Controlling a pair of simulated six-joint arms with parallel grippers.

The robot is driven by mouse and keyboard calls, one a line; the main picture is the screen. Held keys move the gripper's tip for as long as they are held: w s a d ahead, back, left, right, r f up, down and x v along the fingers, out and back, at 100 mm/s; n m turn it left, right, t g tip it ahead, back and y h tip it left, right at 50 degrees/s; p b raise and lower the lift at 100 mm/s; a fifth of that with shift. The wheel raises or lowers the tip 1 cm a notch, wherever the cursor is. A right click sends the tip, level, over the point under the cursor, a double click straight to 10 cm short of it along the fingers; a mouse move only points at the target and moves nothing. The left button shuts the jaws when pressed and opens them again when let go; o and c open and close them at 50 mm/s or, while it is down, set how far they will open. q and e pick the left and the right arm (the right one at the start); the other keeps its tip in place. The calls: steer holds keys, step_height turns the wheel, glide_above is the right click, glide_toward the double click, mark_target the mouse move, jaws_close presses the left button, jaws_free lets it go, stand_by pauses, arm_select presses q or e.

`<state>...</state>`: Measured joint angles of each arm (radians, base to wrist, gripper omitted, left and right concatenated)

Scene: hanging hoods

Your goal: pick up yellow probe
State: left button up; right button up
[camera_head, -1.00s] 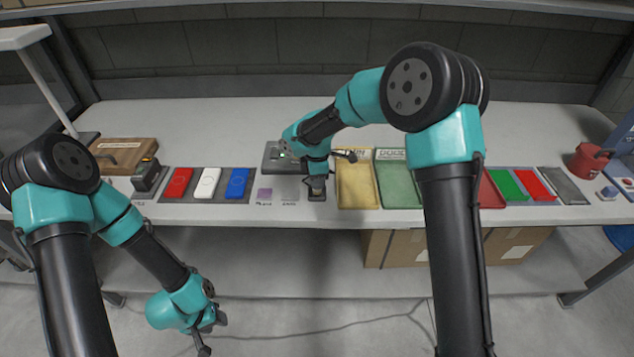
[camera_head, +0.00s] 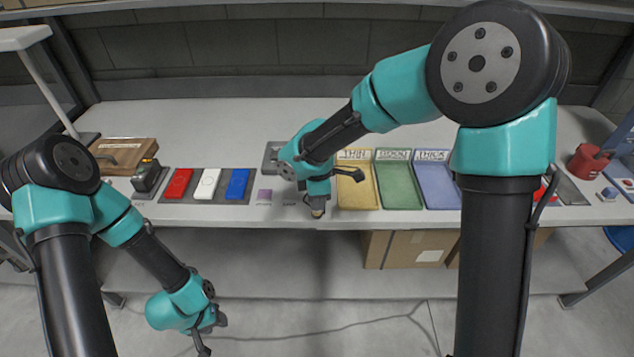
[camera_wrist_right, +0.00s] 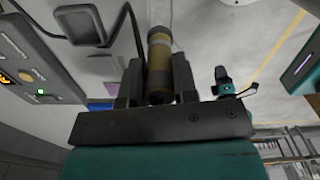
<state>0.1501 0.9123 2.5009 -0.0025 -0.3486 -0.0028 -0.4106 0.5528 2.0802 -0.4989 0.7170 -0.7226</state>
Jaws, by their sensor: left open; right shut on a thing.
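The yellow probe (camera_wrist_right: 160,62) is a short cylinder with a yellow-brown body and grey end bands. In the right wrist view it sits between the two dark fingers of my right gripper (camera_wrist_right: 158,75), which is shut on it. In the head view my right gripper (camera_head: 317,205) points down at the bench's front edge, left of the yellow tray, and hides most of the probe. My left gripper (camera_head: 205,340) hangs low in front of the bench, over the floor, open and empty.
A grey device (camera_head: 271,157) stands behind my right gripper. Yellow (camera_head: 357,187), green (camera_head: 399,187) and blue (camera_head: 437,187) trays lie to its right. Red, white and blue blocks (camera_head: 208,184) lie to its left. A wooden box (camera_head: 124,154) and a red container (camera_head: 588,162) stand further out.

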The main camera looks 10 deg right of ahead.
steer(key=shift+s+a+r, duration=0.15)
steer(key=shift+s+a, duration=0.05)
steer(key=shift+s, duration=0.95)
steer(key=shift+s+a+r, duration=0.1)
steer(key=shift+s+a, duration=0.1)
steer(key=shift+s, duration=0.9)
steer(key=w+d+f+m, duration=0.1)
steer(key=w+d+m, duration=1)
steer(key=m, duration=1)
steer(key=shift+w+d+f, duration=0.2)
steer(key=shift+d+f, duration=0.15)
steer(key=shift+d, duration=0.25)
